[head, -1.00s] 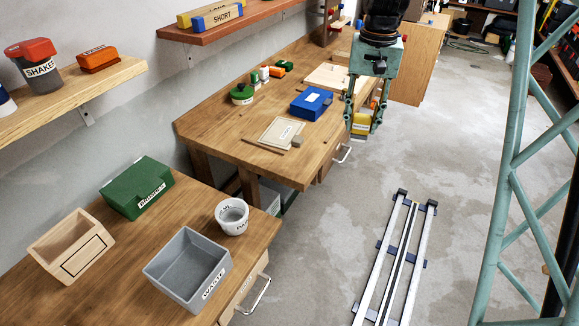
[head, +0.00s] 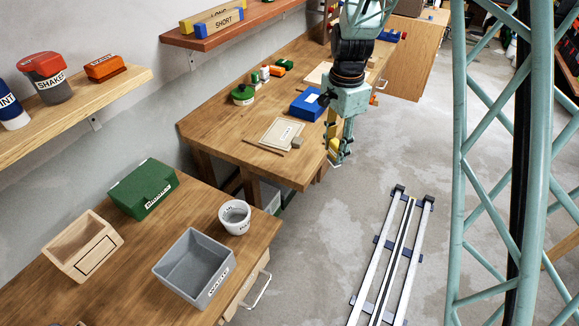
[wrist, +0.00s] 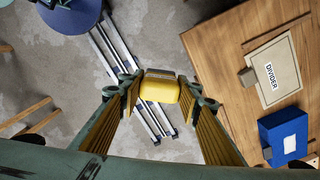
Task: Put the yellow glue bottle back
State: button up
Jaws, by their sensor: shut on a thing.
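My gripper (head: 335,152) is shut on the yellow glue bottle (wrist: 163,88), which sits between the two fingertips in the wrist view. Only its yellow body and a darker tan end show there, and no label can be read. In the head view the yellow glue bottle (head: 334,146) is mostly hidden by the fingers. My gripper hangs at the right edge of the far workbench (head: 225,130), and the wrist view shows floor and rails behind the bottle.
The near bench holds a grey waste bin (head: 192,270), a green box (head: 143,190), a wooden bin (head: 82,245) and a white cup (head: 235,217).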

jog(key=s+a+f+m+p, duration=0.5)
jog(key=a+f+m+p, duration=0.1)
jog(key=m, duration=0.5)
jog(key=shift+s, duration=0.15)
jog(key=shift+f, duration=0.1)
dwell(0.4)
jog(key=w+a+f+p, duration=0.1)
jog(key=w+a+p, duration=0.1)
jog(key=w+a, duration=0.6)
jog(key=w, duration=0.4)
jog(key=shift+f, duration=0.15)
jog(key=shift+w+a+f+p, duration=0.2)
jog(key=shift+w+f+p, duration=0.05)
jog(key=shift+w+f, duration=0.15)
jog(key=shift+w+a+f+p, duration=0.2)
jog(key=shift+w+f, duration=0.05)
jog(key=shift+f, duration=0.95)
jog(key=shift+f, duration=0.3)
